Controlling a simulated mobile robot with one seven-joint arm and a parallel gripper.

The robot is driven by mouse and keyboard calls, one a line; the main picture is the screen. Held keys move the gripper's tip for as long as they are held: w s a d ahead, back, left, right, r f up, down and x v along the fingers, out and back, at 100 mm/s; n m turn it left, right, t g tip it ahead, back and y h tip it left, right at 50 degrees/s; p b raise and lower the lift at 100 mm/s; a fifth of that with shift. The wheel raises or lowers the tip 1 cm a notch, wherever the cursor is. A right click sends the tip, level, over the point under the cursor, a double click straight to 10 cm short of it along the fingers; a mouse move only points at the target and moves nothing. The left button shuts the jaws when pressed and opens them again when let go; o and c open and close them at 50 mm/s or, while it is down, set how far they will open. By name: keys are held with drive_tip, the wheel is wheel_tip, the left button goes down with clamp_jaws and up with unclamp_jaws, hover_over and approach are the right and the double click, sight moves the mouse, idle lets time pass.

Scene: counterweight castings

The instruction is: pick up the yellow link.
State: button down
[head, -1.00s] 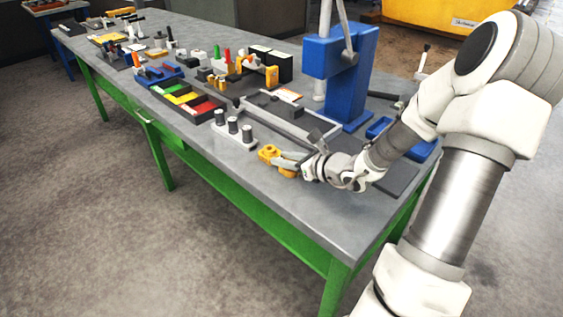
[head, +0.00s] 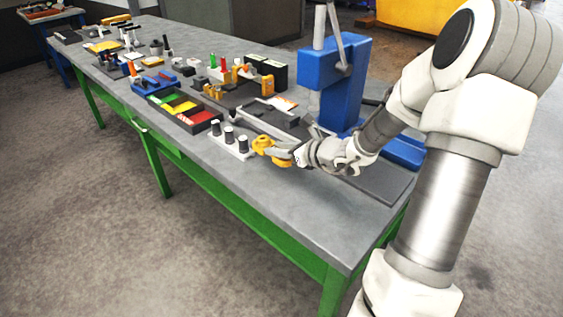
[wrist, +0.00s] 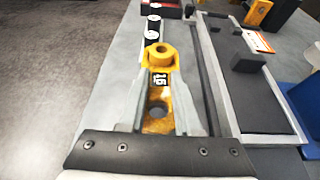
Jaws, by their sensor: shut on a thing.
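The yellow link (head: 262,146) is between the fingers of my gripper (head: 284,155), near the front edge of the grey workbench. In the wrist view the yellow link (wrist: 158,92) lies lengthwise between the two fingers, with a raised round boss at its far end, a dark label reading "16" and a hole nearer the palm. My gripper (wrist: 158,110) is shut on it. I cannot tell for sure how far the link is above the bench top.
A white holder with several dark pegs (head: 230,140) stands just left of the link. A blue press (head: 341,85) stands behind my gripper. Compartment trays (head: 186,108) and small parts fill the bench farther left. The bench's front strip (head: 290,205) is clear.

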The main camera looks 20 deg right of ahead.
drive_tip(key=w+d+r+p, duration=0.1)
drive_tip(key=w+r, duration=0.4)
drive_tip(key=w, duration=0.4)
drive_tip(key=shift+r+p, duration=0.3)
